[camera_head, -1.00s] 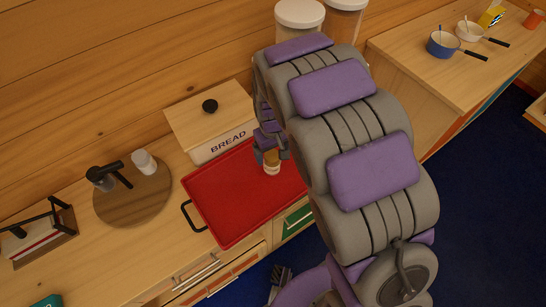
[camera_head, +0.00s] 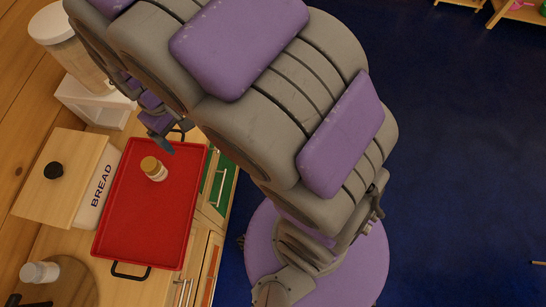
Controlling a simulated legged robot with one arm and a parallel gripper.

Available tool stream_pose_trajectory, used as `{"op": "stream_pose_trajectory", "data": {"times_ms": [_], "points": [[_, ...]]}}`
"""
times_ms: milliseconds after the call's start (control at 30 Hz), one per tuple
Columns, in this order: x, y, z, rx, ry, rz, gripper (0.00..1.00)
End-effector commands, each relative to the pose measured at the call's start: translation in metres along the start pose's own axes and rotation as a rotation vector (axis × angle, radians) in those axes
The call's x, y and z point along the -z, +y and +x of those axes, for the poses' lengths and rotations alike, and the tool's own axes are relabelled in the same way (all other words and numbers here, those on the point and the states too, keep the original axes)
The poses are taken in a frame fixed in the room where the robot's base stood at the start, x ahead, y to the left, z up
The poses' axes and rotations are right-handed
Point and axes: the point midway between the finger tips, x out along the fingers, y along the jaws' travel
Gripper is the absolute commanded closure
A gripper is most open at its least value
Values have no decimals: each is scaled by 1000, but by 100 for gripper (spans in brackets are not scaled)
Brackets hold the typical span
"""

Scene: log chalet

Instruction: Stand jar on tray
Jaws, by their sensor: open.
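A small jar (camera_head: 154,169) with a tan lid and a pale label stands upright on the red tray (camera_head: 143,230), towards its far end. The tray lies flat on the wooden counter and has black handles at its ends. My gripper (camera_head: 169,138) is open and empty, above the tray's far edge and apart from the jar. My large grey and purple arm hides part of the counter beyond the gripper.
A wooden-lidded BREAD bin (camera_head: 65,175) stands left of the tray. A white stand (camera_head: 97,101) and a large lidded canister (camera_head: 75,55) are behind it. A round board (camera_head: 72,285) holds a white shaker (camera_head: 40,272). Blue floor is open at the right.

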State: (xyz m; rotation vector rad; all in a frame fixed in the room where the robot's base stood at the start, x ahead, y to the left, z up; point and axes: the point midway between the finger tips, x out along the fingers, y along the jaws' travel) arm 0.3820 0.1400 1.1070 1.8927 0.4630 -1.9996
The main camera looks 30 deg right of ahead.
Motion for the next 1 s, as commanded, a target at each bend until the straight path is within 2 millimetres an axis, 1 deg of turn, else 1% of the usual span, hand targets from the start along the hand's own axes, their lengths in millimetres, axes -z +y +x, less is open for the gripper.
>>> {"op": "stream_pose_trajectory", "data": {"times_ms": [33, 67, 100, 167, 267, 300, 367, 400, 500, 600, 700, 800, 1000], "points": [[-20, 10, -11, 4, 1, 46, 10], [-31, 15, -15, 7, -6, 70, 10], [-48, 20, -20, 10, -15, 102, 10], [-70, 27, -27, 15, -23, 148, 10], [-110, 33, -36, 23, -39, 224, 10], [-127, 35, -39, 26, -46, 254, 10], [-150, 37, -42, 31, -54, 297, 10], [-165, 37, -44, 34, -57, 325, 10], [-200, 35, -46, 41, -74, 386, 10], [-226, 30, -46, 48, -87, 433, 10], [-243, 27, -44, 50, -98, 462, 10], [-251, 25, -43, 50, -101, 477, 10], [-253, 24, -43, 50, -103, 481, 10]]}}
